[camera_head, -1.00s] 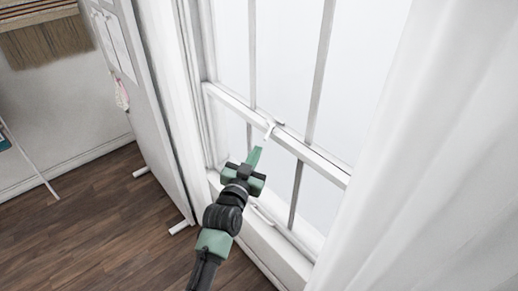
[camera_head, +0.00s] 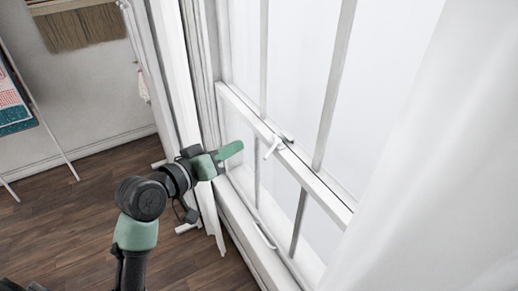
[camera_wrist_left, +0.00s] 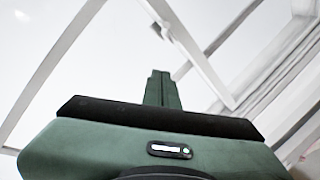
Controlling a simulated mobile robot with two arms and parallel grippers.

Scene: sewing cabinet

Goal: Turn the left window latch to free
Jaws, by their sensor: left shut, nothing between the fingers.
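A small white window latch (camera_head: 274,145) sits on the white middle rail (camera_head: 243,107) of the window. Its short lever points down and to the left, out from the rail. My left gripper (camera_head: 237,148) is shut and empty, its green fingers pointing right toward the window. The fingertips are to the left of the latch in the head view and look apart from it. In the left wrist view the shut fingers (camera_wrist_left: 162,82) point up the picture, with the rail (camera_wrist_left: 200,62) passing behind them. The right gripper is not in view.
A white curtain (camera_head: 430,200) hangs along the right side. A white handle-like piece (camera_head: 266,237) is low on the window. A drying rack with cloths (camera_head: 14,118) stands at far left. Bare wooden floor (camera_head: 65,225) lies left of the window.

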